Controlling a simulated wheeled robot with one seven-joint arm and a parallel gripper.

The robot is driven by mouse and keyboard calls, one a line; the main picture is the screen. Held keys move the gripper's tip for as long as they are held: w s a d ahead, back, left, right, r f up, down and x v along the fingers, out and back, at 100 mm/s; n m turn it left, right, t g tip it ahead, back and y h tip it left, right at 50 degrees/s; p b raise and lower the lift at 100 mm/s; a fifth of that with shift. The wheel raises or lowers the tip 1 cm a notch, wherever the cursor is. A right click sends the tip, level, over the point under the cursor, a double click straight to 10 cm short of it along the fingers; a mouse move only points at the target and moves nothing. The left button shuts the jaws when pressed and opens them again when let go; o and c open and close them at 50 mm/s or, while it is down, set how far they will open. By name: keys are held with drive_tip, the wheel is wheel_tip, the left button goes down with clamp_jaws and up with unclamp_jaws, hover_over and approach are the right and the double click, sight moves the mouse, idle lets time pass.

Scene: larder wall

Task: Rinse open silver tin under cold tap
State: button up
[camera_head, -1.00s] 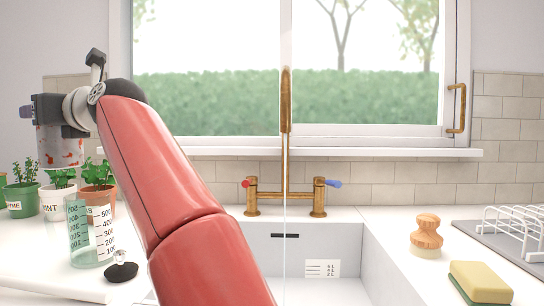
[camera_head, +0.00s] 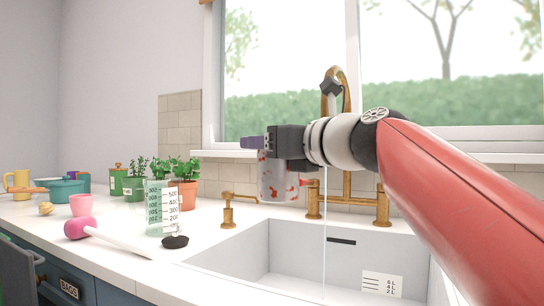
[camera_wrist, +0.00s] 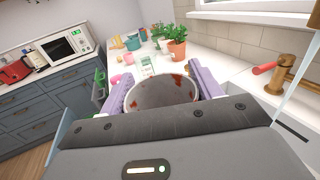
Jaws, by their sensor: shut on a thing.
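My gripper (camera_head: 262,152) is shut on the silver tin (camera_head: 277,180), which hangs upright below the jaws, marked with red stains. In the wrist view the tin (camera_wrist: 160,92) sits between the purple fingers, open top towards me, with stains inside its rim. The brass tap (camera_head: 347,190) stands behind; its red lever (camera_wrist: 265,68) shows, and its blue lever is hidden behind my arm. A thin water stream (camera_head: 324,245) falls into the sink (camera_head: 240,250). The stream (camera_wrist: 287,100) passes right of the tin, apart from it.
A measuring jug (camera_head: 163,208), a black stopper (camera_head: 175,241) and potted herbs (camera_head: 185,185) stand left of the sink. A small brass fitting (camera_head: 228,210) stands at the sink's back left. The sink basin looks clear.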

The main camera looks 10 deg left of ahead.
drive_tip(key=shift+d+f, duration=0.15)
drive_tip(key=shift+f, duration=0.1)
drive_tip(key=w+d+f, duration=0.2)
drive_tip(key=w+d, duration=0.4)
drive_tip(key=w, duration=0.6)
drive_tip(key=shift+f+p, duration=0.3)
drive_tip(key=shift+d, duration=0.2)
idle(0.5)
drive_tip(key=shift+s+d, duration=0.2)
drive_tip(key=shift+d, duration=0.25)
drive_tip(key=shift+a, duration=0.15)
drive_tip(key=shift+w+a+p, duration=0.3)
drive_tip(key=shift+a+p, duration=0.1)
drive_tip(key=shift+p, duration=0.1)
drive_tip(key=shift+s+d, duration=0.1)
drive_tip(key=shift+d, duration=0.05)
